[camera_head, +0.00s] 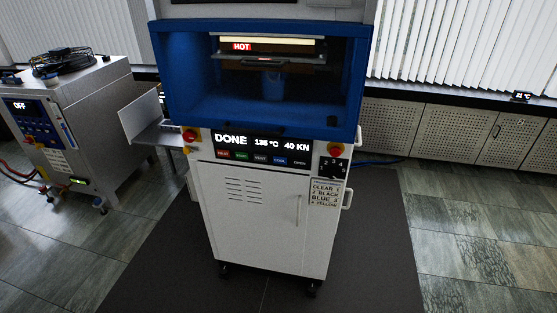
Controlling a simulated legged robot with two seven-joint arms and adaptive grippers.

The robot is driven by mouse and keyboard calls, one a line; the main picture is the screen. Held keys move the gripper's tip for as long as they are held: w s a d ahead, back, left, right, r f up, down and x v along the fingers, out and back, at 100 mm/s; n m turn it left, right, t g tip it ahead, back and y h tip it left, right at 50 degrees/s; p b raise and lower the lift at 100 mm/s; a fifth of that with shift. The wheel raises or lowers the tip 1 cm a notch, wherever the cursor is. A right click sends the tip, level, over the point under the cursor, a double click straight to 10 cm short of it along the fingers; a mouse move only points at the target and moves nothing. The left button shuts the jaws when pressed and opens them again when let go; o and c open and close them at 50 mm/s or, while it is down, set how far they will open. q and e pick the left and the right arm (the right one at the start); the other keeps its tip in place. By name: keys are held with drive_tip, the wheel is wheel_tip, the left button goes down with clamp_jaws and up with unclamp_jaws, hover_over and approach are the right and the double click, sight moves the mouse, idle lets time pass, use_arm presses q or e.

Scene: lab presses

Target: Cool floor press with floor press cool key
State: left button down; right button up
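The floor press (262,226) stands in the middle of the camera_head view, a white cabinet with a blue-framed chamber (348,100) on top. A red HOT label (242,46) shows on the upper plate. The display (262,143) reads DONE, about 135 °C and 40 KN. Below it is a row of small keys: a red one at the left, a green one, a grey one, a blue key (280,161) that seems to read COOL, and a dark OPEN key (300,162). Neither of my grippers is in view.
Red knobs (190,135) sit at both sides of the panel. A grey machine (88,130) with an OFF display stands at the left. A metal side shelf (150,125) juts out left of the press. The dark mat (375,250) and floor in front are clear.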

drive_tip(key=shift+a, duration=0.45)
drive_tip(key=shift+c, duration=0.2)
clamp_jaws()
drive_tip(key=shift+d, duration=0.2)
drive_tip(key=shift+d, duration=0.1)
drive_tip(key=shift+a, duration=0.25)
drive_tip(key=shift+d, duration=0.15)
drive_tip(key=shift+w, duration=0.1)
